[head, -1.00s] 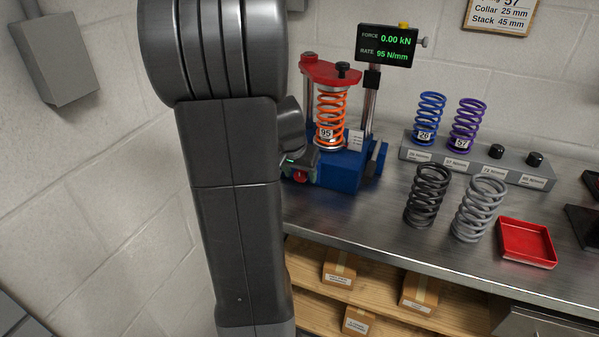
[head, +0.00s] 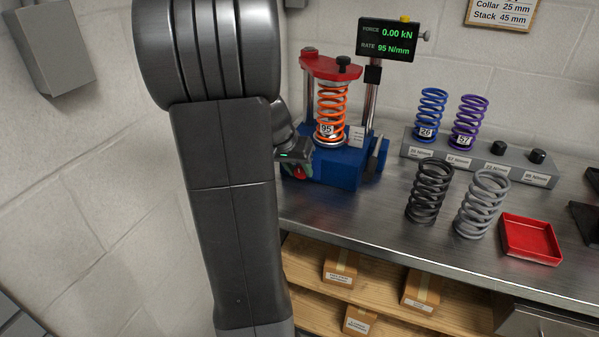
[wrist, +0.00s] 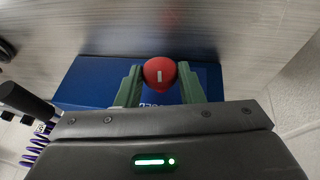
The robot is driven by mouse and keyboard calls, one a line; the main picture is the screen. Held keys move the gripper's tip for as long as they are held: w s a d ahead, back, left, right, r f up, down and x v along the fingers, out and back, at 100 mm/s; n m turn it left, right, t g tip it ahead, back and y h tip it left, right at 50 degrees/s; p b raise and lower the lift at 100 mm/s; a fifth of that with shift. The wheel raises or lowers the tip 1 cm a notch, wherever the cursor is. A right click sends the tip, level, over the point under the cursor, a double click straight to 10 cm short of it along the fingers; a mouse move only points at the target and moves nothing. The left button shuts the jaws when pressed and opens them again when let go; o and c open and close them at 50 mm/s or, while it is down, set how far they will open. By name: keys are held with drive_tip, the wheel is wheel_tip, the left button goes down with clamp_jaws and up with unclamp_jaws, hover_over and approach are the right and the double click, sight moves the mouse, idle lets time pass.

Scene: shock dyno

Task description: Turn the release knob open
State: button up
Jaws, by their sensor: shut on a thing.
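The red release knob (wrist: 159,71) sits on the front of the blue dyno base (head: 338,169). In the wrist view my gripper (wrist: 160,83) has its two green fingers on either side of the knob, shut on it. A pale mark on the knob points nearly straight up and down in that view. In the head view the knob (head: 299,173) is partly hidden by my gripper and arm. An orange spring (head: 331,112) tagged 95 stands in the dyno under the red top plate (head: 331,69).
The display (head: 387,40) reads 0.00 kN and 95 N/mm. A grey rack (head: 480,160) holds blue and purple springs. A black spring (head: 428,192), a grey spring (head: 482,204) and a red tray (head: 530,240) stand on the bench to the right.

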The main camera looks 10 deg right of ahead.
drive_tip(key=g+h+b, duration=0.1)
drive_tip(key=n+g+h+b, duration=0.1)
drive_tip(key=h, duration=0.1)
drive_tip(key=g+h+b, duration=0.1)
drive_tip(key=h, duration=0.1)
drive_tip(key=shift+w+a+f+b, duration=0.3)
drive_tip(key=shift+a+f+b, duration=0.05)
drive_tip(key=shift+a+f, duration=0.05)
drive_tip(key=h, duration=0.1)
drive_tip(key=n+g+h+b, duration=0.1)
drive_tip(key=h, duration=0.1)
drive_tip(key=shift+w+a+f, duration=0.1)
drive_tip(key=shift+a+f, duration=0.05)
drive_tip(key=shift+f, duration=0.05)
drive_tip(key=shift+f+n+g+h+b, duration=0.1)
drive_tip(key=shift+n+g+h+b, duration=0.5)
drive_tip(key=shift+h, duration=0.7)
drive_tip(key=o, duration=0.9)
drive_tip(key=shift+o, duration=0.2)
